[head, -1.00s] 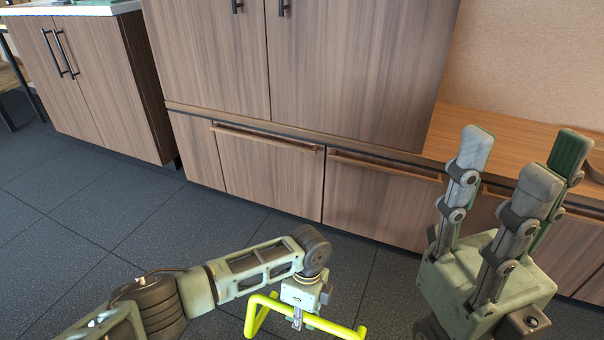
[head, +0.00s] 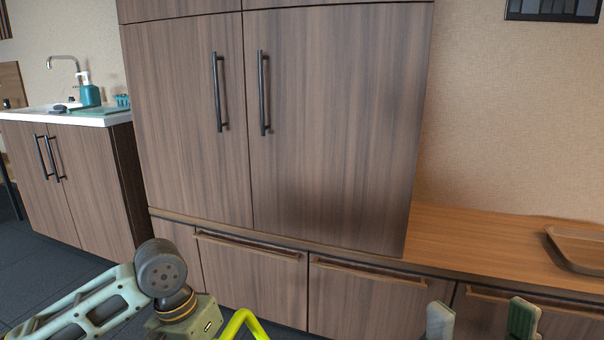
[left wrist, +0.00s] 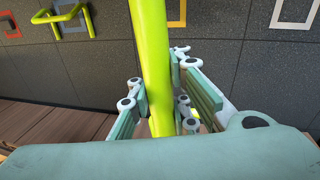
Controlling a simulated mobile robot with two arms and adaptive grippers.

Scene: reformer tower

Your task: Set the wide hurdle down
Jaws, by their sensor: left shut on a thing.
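The wide hurdle (head: 243,323) is a bright yellow-green bar frame. Only its upper bend shows at the bottom edge of the head view. In the left wrist view its bar (left wrist: 152,60) runs between the fingers of my left gripper (left wrist: 163,110), which is shut on it. The rest of the hurdle is out of frame, and I cannot tell whether it touches the floor. My right gripper (head: 481,320) shows only its fingertips at the bottom edge of the head view, spread apart with nothing seen between them.
A tall wooden cabinet (head: 325,130) stands ahead, with drawers (head: 250,275) below. A wooden bench top (head: 470,240) with a tray (head: 580,250) is at right. A sink counter (head: 70,117) is at left. Another yellow-green bar piece (left wrist: 62,17) shows in the left wrist view.

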